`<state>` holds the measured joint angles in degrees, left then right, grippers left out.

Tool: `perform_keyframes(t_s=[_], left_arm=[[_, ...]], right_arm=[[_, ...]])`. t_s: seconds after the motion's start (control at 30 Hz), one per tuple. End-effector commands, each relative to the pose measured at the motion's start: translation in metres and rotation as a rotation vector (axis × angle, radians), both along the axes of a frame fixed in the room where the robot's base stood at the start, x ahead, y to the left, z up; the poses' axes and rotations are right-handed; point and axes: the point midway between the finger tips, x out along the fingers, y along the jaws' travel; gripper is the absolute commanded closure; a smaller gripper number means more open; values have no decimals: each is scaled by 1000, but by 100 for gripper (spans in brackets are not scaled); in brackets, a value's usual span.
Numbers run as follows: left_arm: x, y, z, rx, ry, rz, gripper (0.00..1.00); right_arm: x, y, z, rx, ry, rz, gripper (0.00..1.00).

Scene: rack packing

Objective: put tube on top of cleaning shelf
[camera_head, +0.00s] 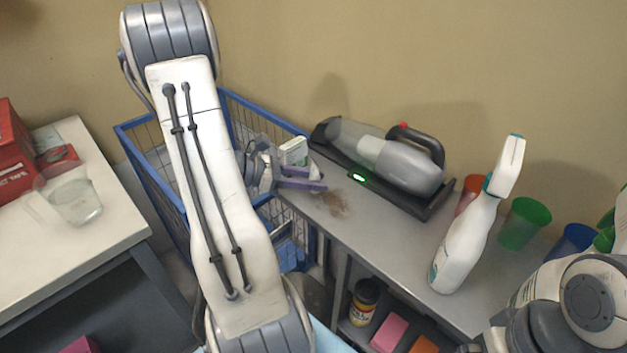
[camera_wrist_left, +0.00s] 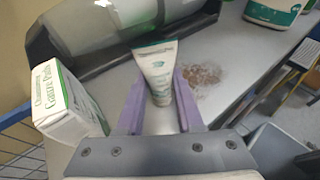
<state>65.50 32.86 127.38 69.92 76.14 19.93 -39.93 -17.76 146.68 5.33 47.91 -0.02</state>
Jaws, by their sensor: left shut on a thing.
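A white tube with green print (camera_wrist_left: 157,72) is between the purple fingers of my left gripper (camera_wrist_left: 157,104), which is shut on it. In the head view, my left gripper (camera_head: 303,179) is at the left end of the grey cleaning shelf (camera_head: 385,255), near its top surface. The tube's small white part (camera_head: 315,172) just shows there. I cannot tell whether the tube touches the shelf top. My right arm shows at the lower right of the head view, but its gripper does not.
A gauze pads box (camera_wrist_left: 68,105) stands beside the left gripper. A handheld vacuum (camera_head: 385,155) lies behind on its dock. A spray bottle (camera_head: 475,220) and coloured cups (camera_head: 524,223) are farther right. A blue wire basket (camera_head: 160,170) adjoins the shelf.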

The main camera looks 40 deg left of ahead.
Motion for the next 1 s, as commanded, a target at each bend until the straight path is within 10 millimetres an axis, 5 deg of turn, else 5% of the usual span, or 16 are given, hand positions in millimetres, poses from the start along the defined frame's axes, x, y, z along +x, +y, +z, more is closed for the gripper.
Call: perform_keyframes(t_s=[0.3,0.33,0.4,0.77,1.0], left_arm=[[0,0,-4,1,-1,0,100],[0,0,-2,2,0,-1,53],[0,0,-2,1,0,0,34],[0,0,3,2,-1,0,34],[-28,25,15,5,-1,7,34]], right_arm=[[0,0,-2,0,0,0,0],[0,0,-1,0,0,0,0],[0,0,-1,0,0,0,0],[0,0,2,0,0,0,0],[0,0,4,0,0,0,0]])
